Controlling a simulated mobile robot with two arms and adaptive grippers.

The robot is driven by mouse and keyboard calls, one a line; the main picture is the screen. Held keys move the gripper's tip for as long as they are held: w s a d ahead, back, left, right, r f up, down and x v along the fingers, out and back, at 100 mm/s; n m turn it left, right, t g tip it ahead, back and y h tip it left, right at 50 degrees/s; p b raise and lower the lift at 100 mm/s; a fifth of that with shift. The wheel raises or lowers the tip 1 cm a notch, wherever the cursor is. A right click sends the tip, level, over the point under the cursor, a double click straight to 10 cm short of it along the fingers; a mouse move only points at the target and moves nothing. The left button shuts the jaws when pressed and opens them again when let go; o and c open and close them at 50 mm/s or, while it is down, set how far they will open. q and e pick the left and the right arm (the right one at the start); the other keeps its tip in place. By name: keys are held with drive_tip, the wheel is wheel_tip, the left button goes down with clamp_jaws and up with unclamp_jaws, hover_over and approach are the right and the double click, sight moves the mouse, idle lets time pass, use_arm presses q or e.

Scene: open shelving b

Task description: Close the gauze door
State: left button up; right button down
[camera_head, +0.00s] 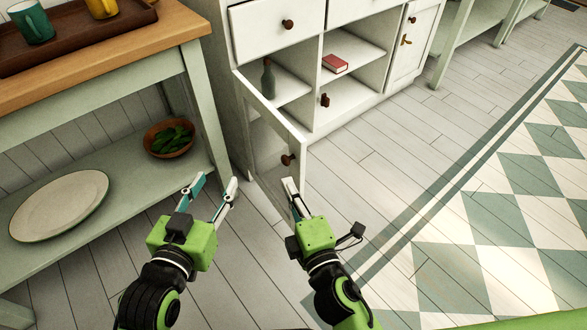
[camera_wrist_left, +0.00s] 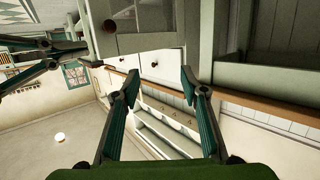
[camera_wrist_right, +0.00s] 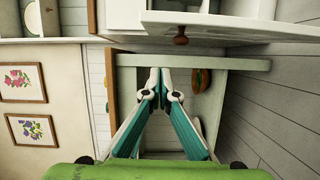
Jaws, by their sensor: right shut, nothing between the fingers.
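The gauze door (camera_head: 272,145) is a white-framed panel with a see-through middle. It stands swung out from the left part of the white cabinet, its brown round knob (camera_head: 287,159) near the free edge. My right gripper (camera_head: 290,184) is shut and empty, just in front of and below the knob. In the right wrist view the door (camera_wrist_right: 230,22) and knob (camera_wrist_right: 181,40) show above my fingertips (camera_wrist_right: 160,73); contact cannot be told. My left gripper (camera_head: 216,183) is open and empty, to the left of the door. The left wrist view shows the door (camera_wrist_left: 150,17) beyond its open fingers.
The white cabinet (camera_head: 268,42) holds a dark bottle (camera_head: 268,78) and a red book (camera_head: 334,64). At left, a green table with a wooden top (camera_head: 120,55) bears a tray; its lower shelf carries a brown bowl (camera_head: 150,144) and a plate (camera_head: 60,206). Floor at right is clear.

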sight(289, 158)
use_arm(q)
drive_tip(key=shift+s+r, duration=0.15)
drive_tip(key=shift+r, duration=0.5)
use_arm(e)
drive_tip(key=shift+w+d+r, duration=0.1)
drive_tip(key=shift+w+r, duration=0.05)
drive_tip(key=shift+w, duration=1.75)
drive_tip(key=shift+w+r, duration=0.2)
drive_tip(key=shift+w, duration=1.7)
drive_tip(key=shift+w+d+r, duration=0.1)
drive_tip(key=shift+w+r, duration=0.05)
drive_tip(key=shift+w, duration=1.75)
